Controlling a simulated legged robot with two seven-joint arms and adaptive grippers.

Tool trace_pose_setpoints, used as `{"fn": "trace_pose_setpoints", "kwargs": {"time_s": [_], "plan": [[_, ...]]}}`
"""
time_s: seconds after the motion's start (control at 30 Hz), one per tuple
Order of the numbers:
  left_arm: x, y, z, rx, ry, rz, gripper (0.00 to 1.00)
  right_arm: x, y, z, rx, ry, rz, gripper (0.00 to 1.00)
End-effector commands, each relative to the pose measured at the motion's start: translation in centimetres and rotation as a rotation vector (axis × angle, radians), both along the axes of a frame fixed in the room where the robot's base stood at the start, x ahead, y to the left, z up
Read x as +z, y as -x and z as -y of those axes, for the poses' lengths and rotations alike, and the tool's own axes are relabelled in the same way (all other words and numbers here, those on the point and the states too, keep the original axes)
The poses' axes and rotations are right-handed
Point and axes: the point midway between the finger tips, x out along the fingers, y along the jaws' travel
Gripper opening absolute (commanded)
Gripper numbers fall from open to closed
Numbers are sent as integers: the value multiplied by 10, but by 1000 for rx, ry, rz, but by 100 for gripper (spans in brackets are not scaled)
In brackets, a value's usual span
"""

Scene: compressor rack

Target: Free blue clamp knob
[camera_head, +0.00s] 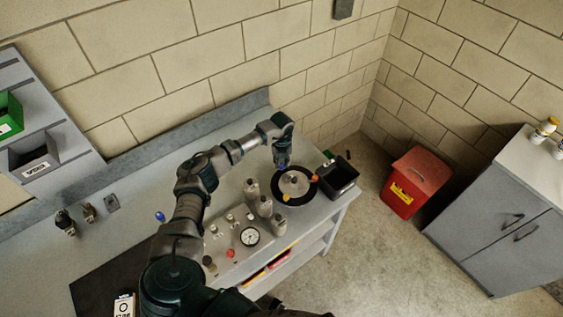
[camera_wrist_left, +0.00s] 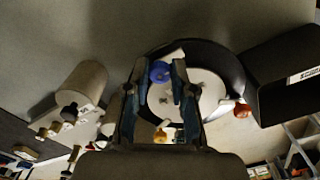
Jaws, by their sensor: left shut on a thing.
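The blue clamp knob (camera_wrist_left: 160,71) shows in the left wrist view between the fingertips of my left gripper (camera_wrist_left: 161,78), at the rim of a round device. The device has a black ring (camera_wrist_left: 222,62) around a pale disc (camera_wrist_left: 206,88). My left gripper (camera_head: 282,160) is shut on the blue knob and comes down over the back of the ring in the head view. A red-orange knob (camera_wrist_left: 243,111) sits on the right of the ring, and an orange-yellow knob (camera_wrist_left: 160,136) shows lower between the fingers. My right gripper is not in view.
A black bin (camera_head: 338,178) stands right beside the ring. Pale cylinders (camera_head: 264,206) and a panel with a gauge (camera_head: 250,237) stand to its left and front. Another blue knob (camera_head: 160,216) is farther left on the bench. A red bin (camera_head: 414,184) is on the floor.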

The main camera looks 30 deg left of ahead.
Motion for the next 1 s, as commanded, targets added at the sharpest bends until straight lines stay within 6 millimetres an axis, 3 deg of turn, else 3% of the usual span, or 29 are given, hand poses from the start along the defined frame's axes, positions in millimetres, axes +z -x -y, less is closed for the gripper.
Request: {"fn": "trace_pose_setpoints", "kwargs": {"time_s": [0.17, 0.2, 0.3, 0.67, 0.77, 1.0], "plan": [[-1, 1, 2, -2, 2, -5, 0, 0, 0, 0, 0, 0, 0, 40], [-1, 1, 2, -3, 3, -5, 27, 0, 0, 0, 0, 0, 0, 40], [-2, 1, 2, -3, 2, -6, 50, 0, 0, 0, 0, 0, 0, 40], [2, 1, 0, -3, 1, -4, 50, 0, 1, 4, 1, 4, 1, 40], [15, 0, 0, -2, 3, -2, 50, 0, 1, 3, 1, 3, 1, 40], [68, 0, 0, -3, 2, -1, 50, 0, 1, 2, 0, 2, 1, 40]]}}
